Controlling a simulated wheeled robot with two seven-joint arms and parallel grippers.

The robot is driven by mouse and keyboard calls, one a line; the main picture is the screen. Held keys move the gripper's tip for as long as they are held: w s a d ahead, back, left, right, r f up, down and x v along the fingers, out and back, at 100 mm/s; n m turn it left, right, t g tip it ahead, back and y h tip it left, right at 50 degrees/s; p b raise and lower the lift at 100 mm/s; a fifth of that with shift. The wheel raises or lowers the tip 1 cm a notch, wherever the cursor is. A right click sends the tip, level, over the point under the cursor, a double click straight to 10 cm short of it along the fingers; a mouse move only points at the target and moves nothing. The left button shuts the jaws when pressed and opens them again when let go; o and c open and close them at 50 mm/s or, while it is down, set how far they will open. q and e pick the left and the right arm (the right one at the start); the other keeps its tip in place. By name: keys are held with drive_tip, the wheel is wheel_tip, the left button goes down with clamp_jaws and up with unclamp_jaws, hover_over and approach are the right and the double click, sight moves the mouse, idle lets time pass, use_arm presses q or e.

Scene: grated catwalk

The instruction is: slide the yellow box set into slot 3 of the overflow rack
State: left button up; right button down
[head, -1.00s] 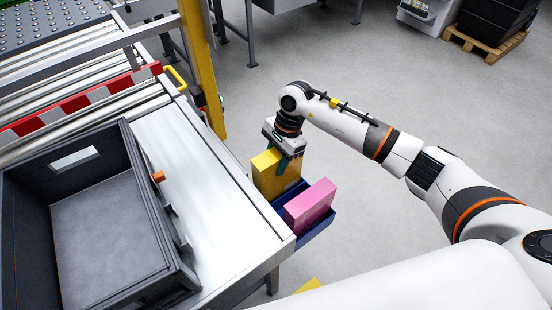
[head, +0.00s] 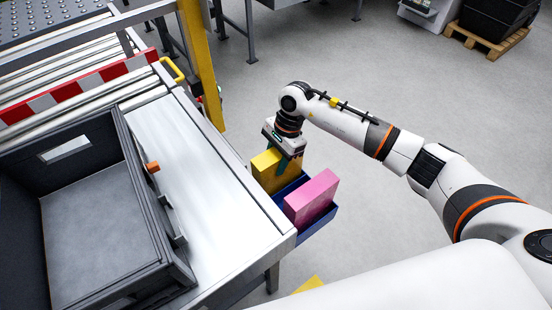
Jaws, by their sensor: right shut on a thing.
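The yellow box set (head: 272,174) stands upright at the far end of a blue rack (head: 318,223) beside the metal table. Its lower part is hidden by the rack and the table edge. My right gripper (head: 286,160) is above it, pointing down, with its fingers shut on its top edge. A pink box (head: 312,198) stands in the nearer part of the same rack. Slot numbers cannot be read. My left gripper is not in view.
A grey open crate (head: 100,235), empty, sits on the metal table (head: 190,165) at left. A yellow post (head: 200,65) rises behind the rack. A red-and-white striped bar (head: 75,88) crosses the rollers.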

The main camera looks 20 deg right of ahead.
drive_tip(key=shift+d+f+b, duration=0.15)
drive_tip(key=shift+f+b, duration=0.3)
drive_tip(key=shift+f, duration=0.15)
drive_tip(key=shift+c, duration=1.8)
unclamp_jaws()
drive_tip(key=shift+s+f, duration=0.1)
drive_tip(key=shift+f, duration=0.1)
drive_tip(key=shift+r, duration=0.1)
